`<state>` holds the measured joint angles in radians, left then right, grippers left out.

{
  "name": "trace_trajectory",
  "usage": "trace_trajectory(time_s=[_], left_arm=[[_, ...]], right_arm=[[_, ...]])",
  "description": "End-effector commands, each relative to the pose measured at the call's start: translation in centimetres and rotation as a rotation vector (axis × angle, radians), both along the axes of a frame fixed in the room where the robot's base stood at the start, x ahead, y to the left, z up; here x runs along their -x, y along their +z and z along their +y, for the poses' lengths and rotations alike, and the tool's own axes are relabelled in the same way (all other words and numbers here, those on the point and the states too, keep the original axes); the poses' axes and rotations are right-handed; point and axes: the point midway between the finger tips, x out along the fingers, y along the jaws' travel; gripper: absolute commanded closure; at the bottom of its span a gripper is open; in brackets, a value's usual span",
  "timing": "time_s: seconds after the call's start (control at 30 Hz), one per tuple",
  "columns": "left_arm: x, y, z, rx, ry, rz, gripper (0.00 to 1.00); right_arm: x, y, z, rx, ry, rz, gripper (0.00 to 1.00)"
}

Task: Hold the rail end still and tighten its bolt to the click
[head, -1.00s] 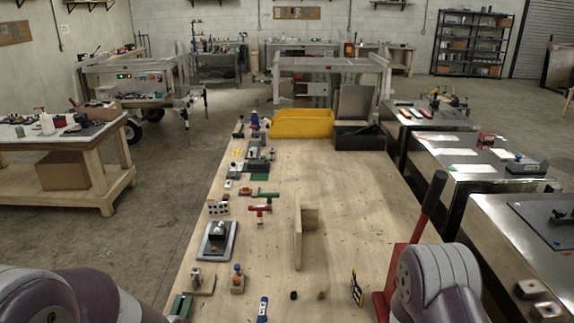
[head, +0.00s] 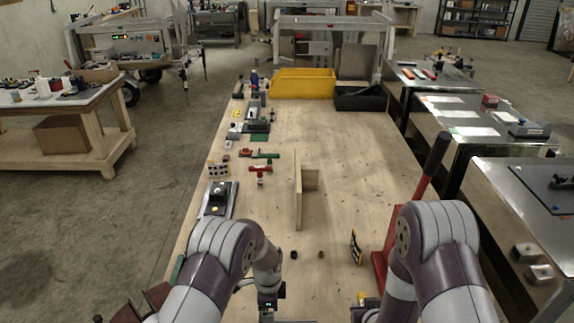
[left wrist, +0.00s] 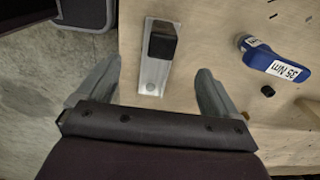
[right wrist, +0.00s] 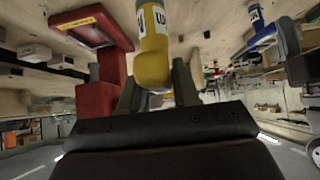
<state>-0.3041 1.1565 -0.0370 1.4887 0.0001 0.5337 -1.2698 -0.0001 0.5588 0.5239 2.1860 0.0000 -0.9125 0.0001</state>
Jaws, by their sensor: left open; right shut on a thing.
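A bright metal strip with a black block on it, which looks like the rail end (left wrist: 152,80), lies on the bench in the left wrist view. My left gripper (left wrist: 155,95) is open, its fingers on either side of the strip, apart from it. In the head view, my left gripper (head: 268,300) is at the near bench edge. My right gripper (right wrist: 155,88) is shut on a yellow tool (right wrist: 153,55) with a white label. In the head view, my right gripper (head: 365,303) is right of the left one. A blue tool (left wrist: 270,62) labelled 35 Nm lies right of the strip. I cannot make out the bolt.
A red stand (head: 379,262) with a red lever (head: 433,165) is close to my right arm. An upright wooden bracket (head: 298,195) stands mid-bench. Small parts line the left edge. A yellow bin (head: 302,83) is at the back. The right middle of the bench is clear.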

Motion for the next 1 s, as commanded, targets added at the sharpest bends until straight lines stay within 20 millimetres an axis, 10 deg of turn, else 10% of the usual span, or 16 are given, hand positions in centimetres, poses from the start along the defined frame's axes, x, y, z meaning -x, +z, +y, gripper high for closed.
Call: trace_trajectory(time_s=[0.4,0.87,1.0], left_arm=[[0.0,-7.6,0.0,0.0,0.003,0.0,0.06],[0.0,-8.9,0.0,0.0,0.003,-0.001,0.06],[0.0,-8.9,0.0,0.0,0.003,-0.001,0.52]], right_arm=[[0.0,0.1,0.0,0.0,0.0,-0.002,1.0],[0.0,0.1,0.0,0.0,0.0,-0.002,1.0],[0.0,0.1,0.0,0.0,0.0,-0.002,1.0]])
